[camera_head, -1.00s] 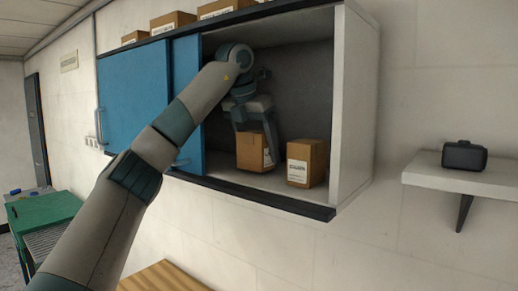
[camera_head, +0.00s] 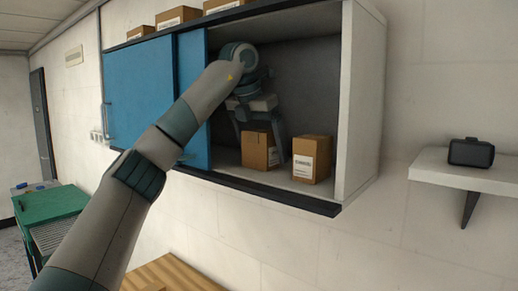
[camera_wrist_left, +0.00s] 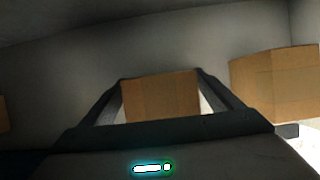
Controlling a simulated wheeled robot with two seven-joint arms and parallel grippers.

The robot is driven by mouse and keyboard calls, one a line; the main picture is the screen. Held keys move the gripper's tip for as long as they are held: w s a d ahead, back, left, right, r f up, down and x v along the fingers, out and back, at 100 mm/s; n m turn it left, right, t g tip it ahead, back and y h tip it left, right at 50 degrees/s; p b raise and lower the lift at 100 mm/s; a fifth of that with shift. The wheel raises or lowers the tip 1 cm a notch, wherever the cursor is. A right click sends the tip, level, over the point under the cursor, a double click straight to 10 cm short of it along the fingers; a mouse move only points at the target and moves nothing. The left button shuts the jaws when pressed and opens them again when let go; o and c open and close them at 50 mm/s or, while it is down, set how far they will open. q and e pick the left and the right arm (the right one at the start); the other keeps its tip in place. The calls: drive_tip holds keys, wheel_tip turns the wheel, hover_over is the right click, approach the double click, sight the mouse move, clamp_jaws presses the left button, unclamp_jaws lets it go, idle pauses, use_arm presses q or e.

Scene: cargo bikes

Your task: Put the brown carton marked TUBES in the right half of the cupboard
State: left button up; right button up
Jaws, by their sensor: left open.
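A brown carton (camera_head: 258,152) stands upright on the cupboard floor, in the right half, which is the open bay. A small white label shows on its right side, but I cannot read it. My left gripper (camera_head: 260,130) is open above and around this carton, with a finger on either side. In the left wrist view the carton (camera_wrist_left: 160,98) sits between the spread fingers. The cupboard (camera_head: 362,110) has blue doors over its left half. My right gripper is not in view.
Another brown carton (camera_head: 311,160) with a white label stands close to the right; its marking is unreadable. The cupboard's right wall is beyond it. More cartons (camera_head: 178,18) stand on top. A wall shelf (camera_head: 455,178) holds a dark device (camera_head: 471,152). A green-topped unit (camera_head: 50,204) is at lower left.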

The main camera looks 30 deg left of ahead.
use_arm(q)
drive_tip(key=shift+r, duration=0.15)
drive_tip(key=shift+v, duration=1.05)
drive_tip(key=s+b, duration=0.6)
drive_tip(key=s, duration=0.6)
drive_tip(key=shift+s+a+r, duration=0.2)
drive_tip(key=shift+a+r, duration=0.2)
drive_tip(key=shift+a, duration=0.05)
drive_tip(key=shift+f, duration=0.1)
